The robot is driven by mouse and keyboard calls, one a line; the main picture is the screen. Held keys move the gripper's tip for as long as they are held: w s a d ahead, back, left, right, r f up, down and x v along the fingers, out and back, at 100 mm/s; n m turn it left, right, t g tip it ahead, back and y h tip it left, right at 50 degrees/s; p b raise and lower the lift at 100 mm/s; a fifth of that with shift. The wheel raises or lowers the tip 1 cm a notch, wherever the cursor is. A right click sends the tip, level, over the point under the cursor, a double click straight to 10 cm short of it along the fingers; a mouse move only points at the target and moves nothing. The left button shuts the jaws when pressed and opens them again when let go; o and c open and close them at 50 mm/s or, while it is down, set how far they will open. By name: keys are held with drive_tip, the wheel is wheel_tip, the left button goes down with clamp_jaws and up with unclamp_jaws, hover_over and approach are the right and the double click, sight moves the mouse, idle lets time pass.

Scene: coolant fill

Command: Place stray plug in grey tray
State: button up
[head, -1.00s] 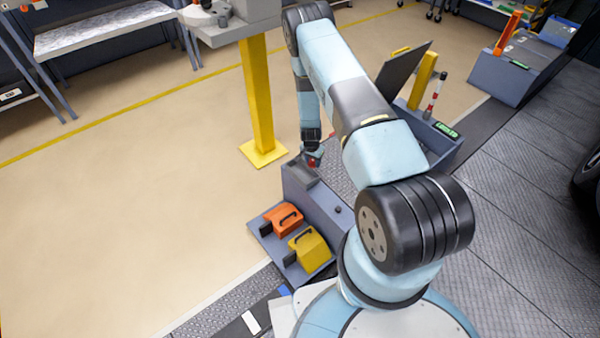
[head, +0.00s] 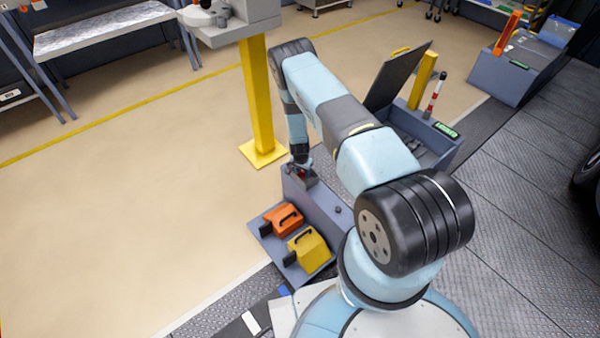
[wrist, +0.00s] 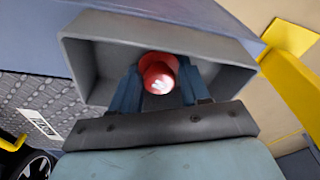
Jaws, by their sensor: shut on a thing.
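The stray plug (wrist: 158,75) is a round red piece with a bright highlight on top, seen in the wrist view. My gripper (wrist: 157,82) is shut on it, one blue finger on each side. The grey tray (wrist: 215,76) lies beyond and around the fingers, and the plug shows within its rim; whether it touches the tray floor cannot be told. In the head view my gripper (head: 301,172) is over the grey tray (head: 311,181) on top of the grey-blue cabinet, and a little red shows between the fingers.
An orange container (head: 284,219) and a yellow container (head: 310,250) stand on the shelf before the cabinet. A small dark knob (head: 337,210) is on the cabinet top. A yellow post (head: 257,100) stands behind. An open-lidded bin (head: 445,150) is to the right.

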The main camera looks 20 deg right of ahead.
sight(301, 176)
drive_tip(key=o, duration=1)
wheel_tip(301, 176, up, 12)
drive_tip(key=s+a, duration=0.1)
drive_tip(key=shift+a, duration=0.15)
